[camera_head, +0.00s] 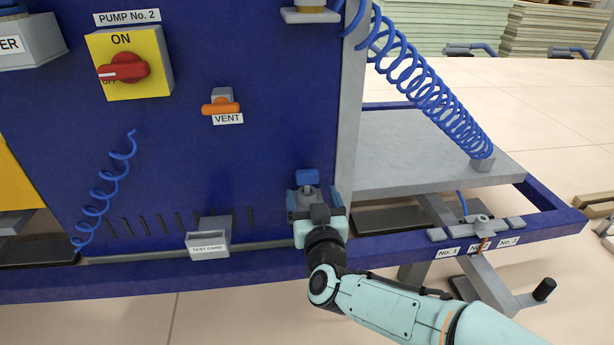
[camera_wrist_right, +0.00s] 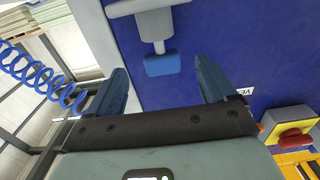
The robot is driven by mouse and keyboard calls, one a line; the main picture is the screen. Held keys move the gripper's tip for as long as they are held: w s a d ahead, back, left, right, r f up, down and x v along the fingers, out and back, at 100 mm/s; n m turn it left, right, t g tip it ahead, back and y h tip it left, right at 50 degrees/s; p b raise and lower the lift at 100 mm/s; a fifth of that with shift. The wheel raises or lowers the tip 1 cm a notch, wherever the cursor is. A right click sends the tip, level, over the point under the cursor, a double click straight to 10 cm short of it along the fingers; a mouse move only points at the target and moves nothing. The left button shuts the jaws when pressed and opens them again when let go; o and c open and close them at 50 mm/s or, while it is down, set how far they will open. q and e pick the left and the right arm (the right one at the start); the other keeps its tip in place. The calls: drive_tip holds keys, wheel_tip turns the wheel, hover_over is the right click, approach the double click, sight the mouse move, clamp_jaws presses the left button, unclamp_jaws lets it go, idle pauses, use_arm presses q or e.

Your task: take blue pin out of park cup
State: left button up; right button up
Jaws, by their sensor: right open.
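The blue pin (camera_head: 307,177) shows as a blue block-shaped head at the lower right of the blue panel in the head view. In the right wrist view the blue pin's head (camera_wrist_right: 162,64) sits on a thin grey stem that runs into the grey park cup (camera_wrist_right: 154,24). My right gripper (camera_head: 312,196) is open at the panel, in front of the cup, and hides most of it in the head view. In the wrist view its two dark blue fingers stand apart on either side of the pin, with nothing gripped. My left gripper is not in view.
A grey test card holder (camera_head: 208,238) is left of my gripper on the panel. The orange vent handle (camera_head: 220,107) and red pump switch (camera_head: 124,68) are above left. A coiled blue hose (camera_head: 425,88) hangs over the grey shelf (camera_head: 420,150) at right. A crank (camera_head: 543,290) sticks out below.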

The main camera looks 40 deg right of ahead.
sight(308, 182)
drive_tip(key=shift+w+d, duration=0.35)
drive_tip(key=shift+w, duration=0.25)
drive_tip(key=shift+w+d+r, duration=0.15)
drive_tip(key=shift+w+r, duration=0.05)
drive_tip(key=shift+w, duration=0.15)
drive_tip(key=p+x, duration=0.1)
drive_tip(key=x, duration=0.2)
drive_tip(key=shift+w+d+r+p, duration=0.1)
drive_tip(key=shift+w+r+p, duration=0.05)
drive_tip(key=shift+w+p, duration=0.25)
drive_tip(key=shift+w+d, duration=0.15)
drive_tip(key=shift+w, duration=0.2)
drive_tip(key=shift+s, duration=0.25)
drive_tip(key=shift+c, duration=0.3)
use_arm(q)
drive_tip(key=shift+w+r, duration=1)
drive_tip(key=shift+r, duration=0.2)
use_arm(e)
drive_tip(key=shift+w, duration=0.1)
drive_tip(key=c, duration=1)
